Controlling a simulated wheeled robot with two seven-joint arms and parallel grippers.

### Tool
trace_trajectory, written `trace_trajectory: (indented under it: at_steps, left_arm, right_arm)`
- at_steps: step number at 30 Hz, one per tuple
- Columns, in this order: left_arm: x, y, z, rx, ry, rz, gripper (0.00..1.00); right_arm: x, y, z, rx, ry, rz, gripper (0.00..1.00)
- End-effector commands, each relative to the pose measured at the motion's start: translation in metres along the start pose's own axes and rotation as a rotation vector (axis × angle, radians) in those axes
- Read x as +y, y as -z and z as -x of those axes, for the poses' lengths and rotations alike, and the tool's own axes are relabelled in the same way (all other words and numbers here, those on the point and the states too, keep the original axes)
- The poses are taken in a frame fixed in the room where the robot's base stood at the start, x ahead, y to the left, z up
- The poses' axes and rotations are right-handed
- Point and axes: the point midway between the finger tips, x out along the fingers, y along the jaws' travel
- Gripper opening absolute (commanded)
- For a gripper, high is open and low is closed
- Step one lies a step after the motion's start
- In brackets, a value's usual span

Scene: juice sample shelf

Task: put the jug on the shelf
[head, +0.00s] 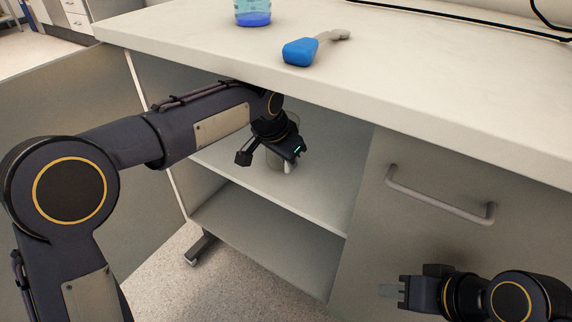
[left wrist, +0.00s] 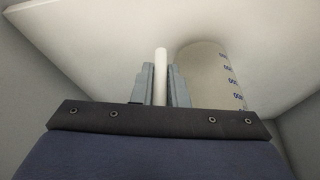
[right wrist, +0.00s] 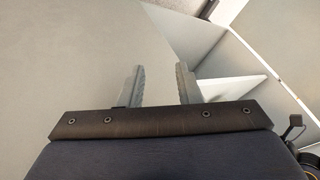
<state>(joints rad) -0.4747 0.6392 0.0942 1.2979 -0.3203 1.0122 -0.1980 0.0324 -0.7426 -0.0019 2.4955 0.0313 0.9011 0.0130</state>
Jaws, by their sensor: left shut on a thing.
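The jug (head: 273,160) is a clear, greyish vessel inside the open cabinet, partly hidden behind my left gripper (head: 288,157). In the left wrist view the jug (left wrist: 212,70) shows blue volume marks, and its white handle (left wrist: 160,62) stands between my left fingers. My left gripper is shut on this handle. The shelf (head: 315,195) is the pale board across the cabinet's middle; the jug is over it, but I cannot tell whether its base touches. My right gripper (head: 390,291) is open and empty in front of the closed cabinet door.
The countertop (head: 420,90) overhangs my left arm. On it are a beaker of blue liquid (head: 253,12) and a blue-headed object with a grey handle (head: 301,52). An open door (head: 70,130) is at left. A closed door with a bar handle (head: 440,198) is at right.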

Motion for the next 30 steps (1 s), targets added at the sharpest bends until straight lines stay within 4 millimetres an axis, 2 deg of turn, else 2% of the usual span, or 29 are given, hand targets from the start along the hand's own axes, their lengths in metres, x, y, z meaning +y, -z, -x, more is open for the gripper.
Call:
trace_trajectory:
  at_steps: [1,14,15,20,30]
  left_arm:
    - [0.0002,-0.0075,-0.0112,-0.003,0.0,0.001,0.0]
    - [0.0001,-0.0092,-0.0136,-0.002,0.001,0.001,0.0]
    - [0.0001,-0.0096,-0.0142,-0.003,0.001,0.002,0.14]
    - [0.0001,-0.0095,-0.0138,-0.003,0.001,0.002,0.35]
    - [0.0,-0.0073,-0.0092,-0.001,0.001,0.001,0.35]
  right_arm:
    - [0.0045,-0.0052,-0.0098,-0.001,0.0,0.0,0.31]
    - [0.0043,-0.0051,-0.0096,-0.001,0.0,0.0,0.31]
    - [0.0044,-0.0051,-0.0096,-0.001,0.0,0.0,0.31]
    - [0.0042,-0.005,-0.0093,-0.001,0.0,0.0,0.31]
    - [0.0036,-0.0043,-0.008,-0.001,0.0,0.0,0.31]
